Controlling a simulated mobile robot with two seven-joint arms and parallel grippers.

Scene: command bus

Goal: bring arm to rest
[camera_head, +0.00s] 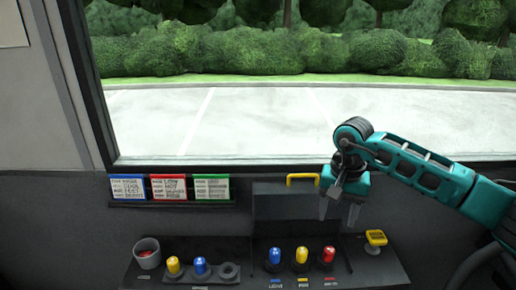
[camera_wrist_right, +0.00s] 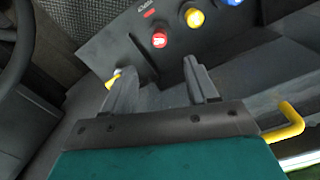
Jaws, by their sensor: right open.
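My right gripper (camera_head: 338,215) hangs at the end of my teal right arm (camera_head: 425,172), which reaches in from the right. Its two fingers point down, apart and with nothing between them. It is just right of the yellow handle (camera_head: 303,177) and above the right part of the console. In the right wrist view the open fingers (camera_wrist_right: 158,64) show with the red button (camera_wrist_right: 160,40) beyond them. The yellow handle is at the lower right there (camera_wrist_right: 287,122). My left gripper is not in view.
The dark console (camera_head: 235,245) carries blue, yellow and red buttons (camera_head: 302,256), a yellow switch (camera_head: 376,238), a second button row (camera_head: 186,268) and a grey cup (camera_head: 147,253) with something red inside. Three label cards (camera_head: 169,188) stand below the window. A wheel-like rim shows in the wrist view (camera_wrist_right: 20,45).

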